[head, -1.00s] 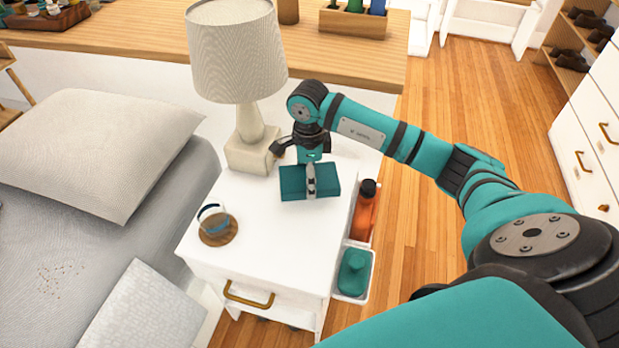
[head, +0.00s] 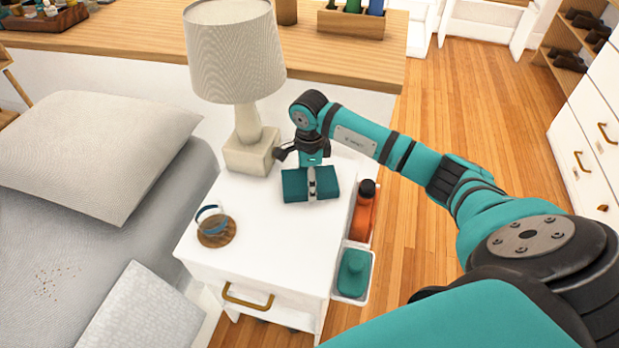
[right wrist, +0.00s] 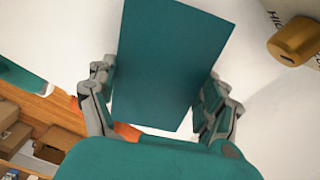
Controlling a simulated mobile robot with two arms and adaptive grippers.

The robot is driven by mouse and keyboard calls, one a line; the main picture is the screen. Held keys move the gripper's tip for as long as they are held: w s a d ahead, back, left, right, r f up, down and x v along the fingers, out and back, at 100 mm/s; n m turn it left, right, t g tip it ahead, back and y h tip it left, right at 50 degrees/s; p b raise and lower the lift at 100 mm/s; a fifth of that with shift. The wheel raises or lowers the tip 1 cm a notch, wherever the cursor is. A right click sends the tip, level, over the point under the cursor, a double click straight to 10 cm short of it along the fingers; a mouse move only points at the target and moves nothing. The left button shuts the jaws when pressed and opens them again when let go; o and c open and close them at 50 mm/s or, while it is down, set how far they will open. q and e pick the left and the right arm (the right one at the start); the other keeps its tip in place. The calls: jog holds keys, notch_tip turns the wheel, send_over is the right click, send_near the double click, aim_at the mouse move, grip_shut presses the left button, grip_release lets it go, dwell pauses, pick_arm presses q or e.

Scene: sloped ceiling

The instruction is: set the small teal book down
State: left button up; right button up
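The small teal book (head: 326,183) is at the white nightstand top (head: 285,235), in front of the lamp base. My right gripper (head: 312,183) reaches down over it, with one grey finger across its near side. In the right wrist view, the fingers of my right gripper (right wrist: 160,100) lie close against both long edges of the teal book (right wrist: 170,60), which sits slightly turned between them. I cannot tell whether its underside touches the nightstand. My left gripper is not in view.
A lamp (head: 250,150) stands just behind and left. A glass mug (head: 211,219) sits on a wooden coaster (head: 217,239) at the front left. A side caddy holds an orange bottle (head: 363,210) and a teal item (head: 353,273). The nightstand's front middle is clear.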

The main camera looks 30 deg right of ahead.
jog(key=shift+o, duration=1.4)
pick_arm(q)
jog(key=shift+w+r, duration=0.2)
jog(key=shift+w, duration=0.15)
pick_arm(e)
jog(key=shift+r, duration=0.3)
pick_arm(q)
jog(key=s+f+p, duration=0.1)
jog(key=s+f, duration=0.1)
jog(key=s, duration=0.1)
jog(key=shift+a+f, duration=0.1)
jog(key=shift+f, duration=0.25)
pick_arm(e)
notch_tip(320, 180, up, 12)
jog(key=shift+f, duration=0.15)
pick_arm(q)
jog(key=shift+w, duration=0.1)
